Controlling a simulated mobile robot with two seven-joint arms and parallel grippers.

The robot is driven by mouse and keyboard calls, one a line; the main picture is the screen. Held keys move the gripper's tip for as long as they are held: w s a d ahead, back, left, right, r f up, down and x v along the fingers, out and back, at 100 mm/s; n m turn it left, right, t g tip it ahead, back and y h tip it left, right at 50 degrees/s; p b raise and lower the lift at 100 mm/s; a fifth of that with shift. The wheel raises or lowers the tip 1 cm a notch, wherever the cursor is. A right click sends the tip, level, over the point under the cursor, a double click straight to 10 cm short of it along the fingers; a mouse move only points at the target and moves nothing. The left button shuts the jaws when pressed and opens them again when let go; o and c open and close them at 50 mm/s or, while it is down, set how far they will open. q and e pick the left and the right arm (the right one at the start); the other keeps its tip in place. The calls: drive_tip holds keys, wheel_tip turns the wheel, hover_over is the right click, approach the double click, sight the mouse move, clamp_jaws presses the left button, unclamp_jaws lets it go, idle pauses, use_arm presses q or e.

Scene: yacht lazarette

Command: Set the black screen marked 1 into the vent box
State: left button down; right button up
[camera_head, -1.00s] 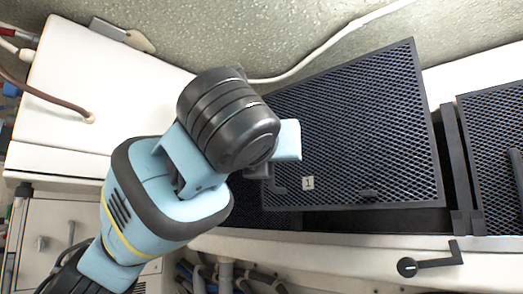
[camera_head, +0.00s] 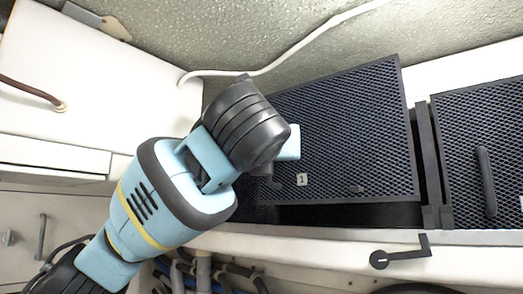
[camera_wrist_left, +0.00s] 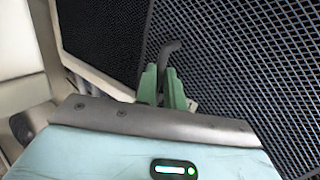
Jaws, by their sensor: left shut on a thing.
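The black mesh screen (camera_head: 350,120) with a white label 1 lies tilted over the vent box (camera_head: 427,150) in the head view. The dark box interior shows along the screen's near edge. My left gripper (camera_wrist_left: 165,88) is shut on the screen's dark bent handle (camera_wrist_left: 166,52), as the left wrist view shows; the mesh (camera_wrist_left: 245,50) fills the right of that view. In the head view my left wrist hides the fingers and the screen's left end. Whether the screen's far and left edges touch the box cannot be told. My right gripper is not in view.
Another black mesh screen (camera_head: 485,150) with a handle lies at the right. A black latch lever (camera_head: 400,256) is on the pale near ledge. A white hose (camera_head: 290,62) runs along the rough back wall. Pipes lie below the ledge.

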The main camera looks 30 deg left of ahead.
sight(290, 185)
use_arm(q)
drive_tip(key=w+d, duration=0.1)
drive_tip(key=w, duration=0.6)
idle(0.7)
drive_tip(key=shift+w+r, duration=0.1)
drive_tip(key=shift+f, duration=2.7)
idle(2.6)
drive_tip(key=c, duration=1.4)
unclamp_jaws()
drive_tip(key=shift+f, duration=0.1)
drive_tip(key=shift+v, duration=3.95)
